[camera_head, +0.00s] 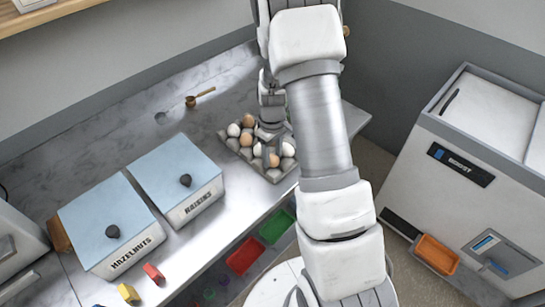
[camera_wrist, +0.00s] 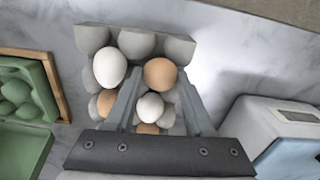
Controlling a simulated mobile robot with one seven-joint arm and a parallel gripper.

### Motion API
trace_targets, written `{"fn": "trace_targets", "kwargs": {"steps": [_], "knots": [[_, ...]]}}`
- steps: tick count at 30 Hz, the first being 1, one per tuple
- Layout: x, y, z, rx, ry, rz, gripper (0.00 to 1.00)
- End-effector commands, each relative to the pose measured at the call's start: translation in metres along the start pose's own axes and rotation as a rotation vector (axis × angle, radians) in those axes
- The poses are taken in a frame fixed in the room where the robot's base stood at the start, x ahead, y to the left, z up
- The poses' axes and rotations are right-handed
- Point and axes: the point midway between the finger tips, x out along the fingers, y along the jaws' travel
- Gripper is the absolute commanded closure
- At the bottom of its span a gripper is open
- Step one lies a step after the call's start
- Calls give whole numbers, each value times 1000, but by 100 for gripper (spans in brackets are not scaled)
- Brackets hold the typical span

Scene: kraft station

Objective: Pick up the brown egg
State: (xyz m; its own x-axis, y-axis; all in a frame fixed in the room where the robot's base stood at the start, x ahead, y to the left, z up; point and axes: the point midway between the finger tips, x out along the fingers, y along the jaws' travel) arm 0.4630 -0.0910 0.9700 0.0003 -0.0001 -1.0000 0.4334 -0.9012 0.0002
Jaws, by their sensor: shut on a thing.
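A brown egg (camera_wrist: 160,73) sits between the two fingertips of my gripper (camera_wrist: 160,80) in the wrist view, and the fingers are shut on it. In the head view my gripper (camera_head: 268,150) points down over the grey egg carton (camera_head: 277,175), with a brown egg (camera_head: 273,161) at its tips. Whether the held egg is clear of its cup cannot be told. The carton (camera_wrist: 135,42) also holds white eggs, one (camera_wrist: 110,67) left of the held egg and one (camera_wrist: 150,106) between my fingers. Other brown eggs (camera_wrist: 106,102) are partly hidden by my gripper.
Bins labelled Hazelnuts (camera_head: 112,233) and Raisins (camera_head: 178,178) stand left of the carton on the marble counter (camera_head: 95,150). A brass scoop (camera_head: 200,97) lies behind. A green box (camera_wrist: 22,95) shows in the wrist view. A white machine (camera_head: 470,170) stands at right.

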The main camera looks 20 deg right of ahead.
Motion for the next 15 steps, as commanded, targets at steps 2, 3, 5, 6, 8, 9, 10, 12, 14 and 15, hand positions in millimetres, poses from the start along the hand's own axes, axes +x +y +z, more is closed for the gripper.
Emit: {"fn": "trace_targets", "kwargs": {"steps": [2,3,5,6,8,9,10,12,14,15], "knots": [[-6,0,-1,0,3,2,69],[-10,0,0,0,2,1,69],[-17,0,-1,1,4,2,69],[-23,0,-1,1,4,2,69],[-33,1,-1,0,5,3,69],[-40,0,1,0,4,3,69],[-42,0,8,3,2,2,69],[-48,-1,21,4,2,1,69],[-55,-2,31,4,3,2,69],[-59,-2,38,4,3,1,69]]}}
